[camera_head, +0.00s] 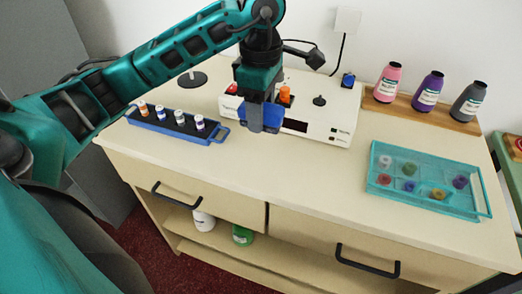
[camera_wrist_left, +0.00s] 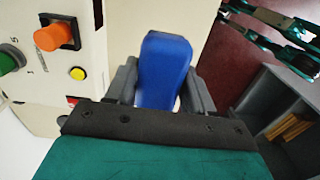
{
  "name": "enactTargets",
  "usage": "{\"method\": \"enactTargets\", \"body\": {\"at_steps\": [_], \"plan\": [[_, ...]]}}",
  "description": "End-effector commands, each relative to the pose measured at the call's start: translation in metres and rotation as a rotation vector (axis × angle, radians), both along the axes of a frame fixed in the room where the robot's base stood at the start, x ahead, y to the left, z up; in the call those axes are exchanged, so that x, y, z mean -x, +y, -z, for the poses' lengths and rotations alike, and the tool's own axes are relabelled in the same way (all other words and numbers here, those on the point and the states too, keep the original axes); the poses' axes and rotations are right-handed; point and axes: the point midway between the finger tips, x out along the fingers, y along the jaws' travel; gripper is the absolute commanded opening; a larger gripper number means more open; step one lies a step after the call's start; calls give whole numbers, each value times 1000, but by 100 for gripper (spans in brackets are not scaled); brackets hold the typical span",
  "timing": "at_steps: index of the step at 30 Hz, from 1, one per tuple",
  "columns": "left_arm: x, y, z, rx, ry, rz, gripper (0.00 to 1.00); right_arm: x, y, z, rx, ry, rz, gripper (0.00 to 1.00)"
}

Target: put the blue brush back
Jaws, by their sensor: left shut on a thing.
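My left gripper (camera_head: 264,124) is shut on a blue thing (camera_head: 246,113), which I take to be the blue brush, and holds it in front of the white machine (camera_head: 343,124). In the left wrist view the blue brush (camera_wrist_left: 163,68) shows as a smooth, rounded blue block between the two grey fingers (camera_wrist_left: 163,100). Its bristles cannot be made out. No empty holder for it can be told for sure. My right gripper is not in view.
A blue rack (camera_head: 160,127) with several small bottles stands left of the machine. A clear teal-rimmed box (camera_head: 429,206) with coloured pots lies at right. Several bottles, one purple (camera_head: 428,92), stand on a wooden strip (camera_head: 407,106) behind. The counter front (camera_head: 290,170) is clear.

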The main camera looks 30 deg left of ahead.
Motion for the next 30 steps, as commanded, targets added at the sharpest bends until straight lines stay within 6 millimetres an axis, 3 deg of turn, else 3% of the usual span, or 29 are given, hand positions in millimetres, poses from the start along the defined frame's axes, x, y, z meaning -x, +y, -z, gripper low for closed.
{"method": "enactTargets", "body": {"at_steps": [1,6,14,20,30], "plan": [[1,0,16,0,6,1,15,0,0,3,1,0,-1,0],[1,0,46,0,3,1,15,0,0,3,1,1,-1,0],[0,0,66,0,2,1,15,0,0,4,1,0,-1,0],[1,0,96,0,3,1,15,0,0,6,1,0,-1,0],[0,0,101,0,-2,2,15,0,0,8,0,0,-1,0]]}}
